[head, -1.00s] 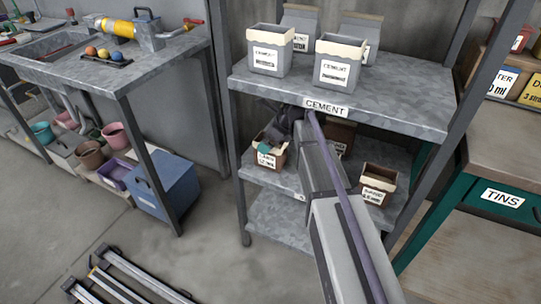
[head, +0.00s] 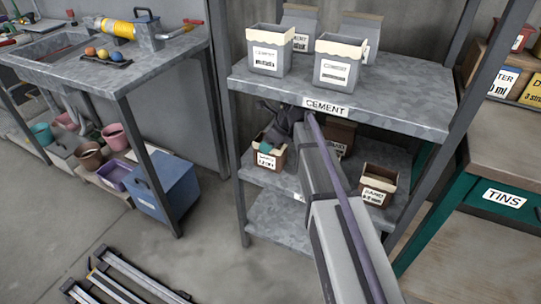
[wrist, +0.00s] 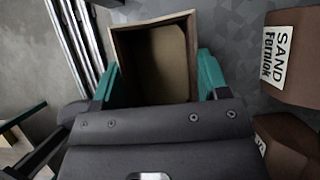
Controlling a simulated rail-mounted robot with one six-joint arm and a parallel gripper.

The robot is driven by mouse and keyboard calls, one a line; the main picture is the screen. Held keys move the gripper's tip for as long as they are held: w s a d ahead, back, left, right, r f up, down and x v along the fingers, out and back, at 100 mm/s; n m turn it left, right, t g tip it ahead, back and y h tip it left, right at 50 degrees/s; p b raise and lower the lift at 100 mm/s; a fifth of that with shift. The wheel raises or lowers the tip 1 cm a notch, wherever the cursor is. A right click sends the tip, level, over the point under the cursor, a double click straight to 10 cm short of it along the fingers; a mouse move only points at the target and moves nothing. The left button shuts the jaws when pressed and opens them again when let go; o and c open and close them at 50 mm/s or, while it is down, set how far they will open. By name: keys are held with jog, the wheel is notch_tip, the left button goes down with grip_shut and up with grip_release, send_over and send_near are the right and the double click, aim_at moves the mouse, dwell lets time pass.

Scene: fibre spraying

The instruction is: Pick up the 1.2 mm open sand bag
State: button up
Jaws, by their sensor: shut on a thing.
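An open brown sand bag (head: 278,157) with a pale folded rim and a white label is at the left of the shelf below the cement shelf. The label's size figure is too small to read surely. My gripper (wrist: 156,78) is shut on this bag, with a teal finger against each side. In the wrist view the open sand bag (wrist: 156,60) shows its mouth and sand inside. In the head view my gripper (head: 268,144) is partly hidden by my arm. I cannot tell whether the bag is clear of the shelf.
Another open sand bag (head: 379,186) stands right on the same shelf (head: 330,190). Closed brown sand bags (wrist: 292,60) stand beside the held bag. Cement bags (head: 268,50) stand on the shelf above (head: 400,100), close over my arm. Rack posts flank the shelf.

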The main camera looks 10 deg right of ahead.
grip_shut()
jog(key=shift+r, duration=0.15)
jog(key=s+a+r+p, duration=0.1)
jog(key=s+a, duration=1)
jog(key=s, duration=0.3)
jog(key=shift+p, duration=0.3)
dwell(0.4)
jog(key=shift+a+r, duration=0.1)
jog(key=shift+r, duration=0.05)
